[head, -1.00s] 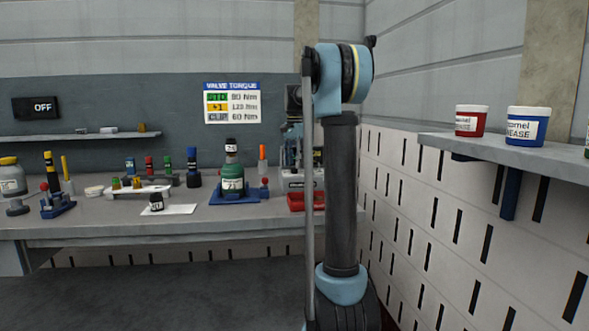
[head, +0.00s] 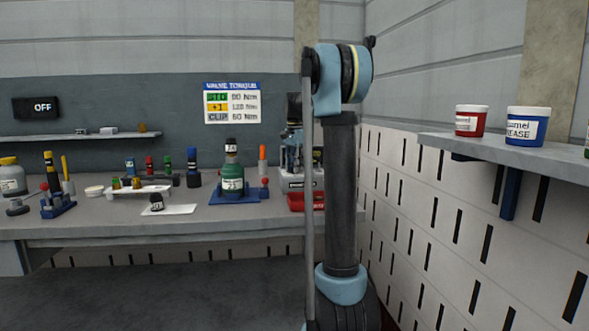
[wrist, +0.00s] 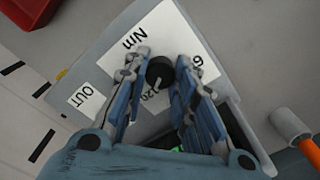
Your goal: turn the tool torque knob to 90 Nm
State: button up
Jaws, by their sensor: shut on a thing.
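The black torque knob (wrist: 160,71) sits on the grey panel of the tool station (wrist: 175,22) in the wrist view. My gripper (wrist: 160,74) has its two blue-grey fingers closed on either side of it. A pale mark on the knob's lower side points toward a partly covered number that seems to end in "20". "Nm" and another partly hidden number starting with "6" are printed on the white dial plate. In the head view the grey tool station (head: 300,179) stands at the bench's right end, and my arm partly hides it and the gripper.
An orange-handled tool (wrist: 292,126) lies right of the panel in the wrist view. A red tray (head: 300,201) sits before the station. A green bottle (head: 232,178) stands on a blue base to its left. A torque chart (head: 232,103) hangs on the wall.

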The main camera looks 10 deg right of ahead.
jog(key=n, duration=0.5)
jog(key=shift+w+n, duration=0.1)
jog(key=shift+n, duration=0.2)
jog(key=n, duration=0.5)
jog(key=shift+n, duration=0.7)
jog(key=o, duration=1.1)
jog(key=shift+r, duration=0.1)
notch_tip(320, 180, up, 12)
jog(key=shift+f, duration=0.1)
